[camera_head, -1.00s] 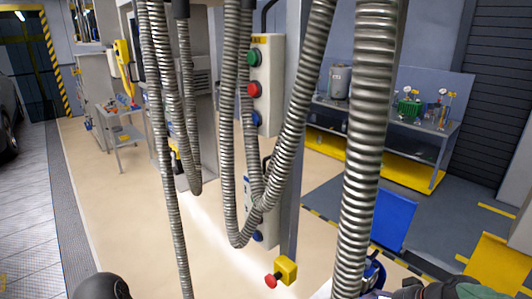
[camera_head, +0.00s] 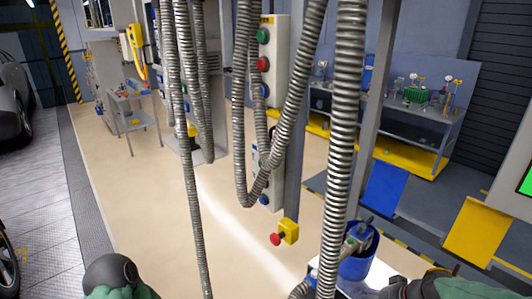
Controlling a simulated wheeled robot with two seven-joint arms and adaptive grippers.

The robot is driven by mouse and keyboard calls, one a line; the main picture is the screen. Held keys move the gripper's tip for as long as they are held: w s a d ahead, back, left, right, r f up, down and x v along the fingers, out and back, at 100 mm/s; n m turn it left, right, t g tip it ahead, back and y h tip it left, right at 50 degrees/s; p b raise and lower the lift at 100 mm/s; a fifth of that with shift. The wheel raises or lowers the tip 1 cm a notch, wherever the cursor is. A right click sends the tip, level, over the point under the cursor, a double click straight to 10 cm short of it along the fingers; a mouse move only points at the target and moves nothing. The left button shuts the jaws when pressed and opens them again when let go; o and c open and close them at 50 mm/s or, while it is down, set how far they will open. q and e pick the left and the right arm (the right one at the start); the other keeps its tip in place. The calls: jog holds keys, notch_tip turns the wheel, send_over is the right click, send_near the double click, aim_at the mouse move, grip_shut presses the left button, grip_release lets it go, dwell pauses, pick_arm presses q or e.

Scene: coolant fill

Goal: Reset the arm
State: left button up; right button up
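My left arm shows only as a dark rounded joint with a green part at the bottom left of the head view. Part of my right arm, dark with green and red patches, shows at the bottom right edge. Neither gripper shows, so I cannot see whether they are open or hold anything. Several ribbed metal hoses (camera_head: 338,130) hang in front of me, and one loops down low near the middle.
A blue bucket (camera_head: 358,262) with items in it stands on a light surface at the lower right. Behind the hoses are a button panel (camera_head: 270,75) and a yellow box with a red button (camera_head: 288,233). A workbench (camera_head: 435,128) stands at the right, a cart (camera_head: 133,113) at the left.

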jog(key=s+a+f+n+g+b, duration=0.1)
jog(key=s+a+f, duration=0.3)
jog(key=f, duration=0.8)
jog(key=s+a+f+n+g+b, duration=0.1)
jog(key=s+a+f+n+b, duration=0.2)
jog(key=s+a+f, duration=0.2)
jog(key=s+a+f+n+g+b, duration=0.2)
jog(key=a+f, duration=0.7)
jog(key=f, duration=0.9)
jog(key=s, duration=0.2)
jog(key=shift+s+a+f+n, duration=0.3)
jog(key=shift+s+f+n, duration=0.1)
